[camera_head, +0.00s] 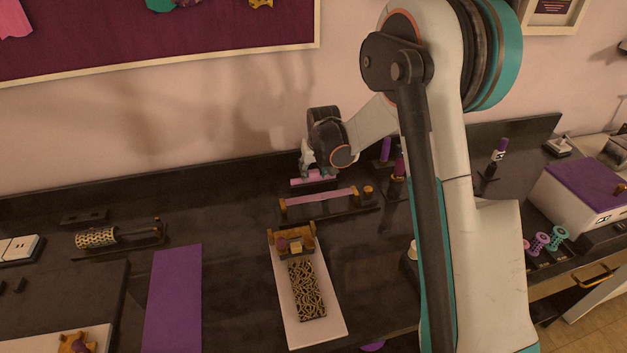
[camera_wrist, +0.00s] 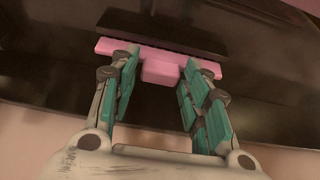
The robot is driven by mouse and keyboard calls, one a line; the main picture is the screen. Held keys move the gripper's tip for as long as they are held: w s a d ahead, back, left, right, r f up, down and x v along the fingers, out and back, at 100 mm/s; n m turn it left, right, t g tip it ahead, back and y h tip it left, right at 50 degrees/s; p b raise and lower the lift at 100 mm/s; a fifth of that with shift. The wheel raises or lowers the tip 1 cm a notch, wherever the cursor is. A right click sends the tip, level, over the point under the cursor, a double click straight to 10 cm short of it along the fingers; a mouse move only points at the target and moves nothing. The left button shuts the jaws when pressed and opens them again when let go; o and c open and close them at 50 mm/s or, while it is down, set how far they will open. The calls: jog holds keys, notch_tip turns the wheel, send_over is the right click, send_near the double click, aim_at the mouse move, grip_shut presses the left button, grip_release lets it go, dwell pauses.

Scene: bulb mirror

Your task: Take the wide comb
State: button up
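A pink bar with a pink block at its middle, which looks like the wide comb (camera_wrist: 161,68), lies under my gripper in the wrist view. It also shows as a pink strip (camera_head: 313,178) at the back of the dark counter in the head view. My gripper (camera_wrist: 161,62) points down at it, with one finger on each side of the block. Thin gaps seem to show between the fingers and the block, so the fingers look open around it. In the head view my gripper (camera_head: 318,172) partly hides the pink strip.
Just in front is a rack with a pink bar (camera_head: 320,196). A white tray (camera_head: 316,334) with a patterned piece, a purple mat (camera_head: 173,300) and a patterned roller (camera_head: 96,238) stand nearer. The wall (camera_head: 200,125) rises close behind.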

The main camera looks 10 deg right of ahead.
jog(key=c, duration=0.3)
jog(key=shift+r, duration=0.15)
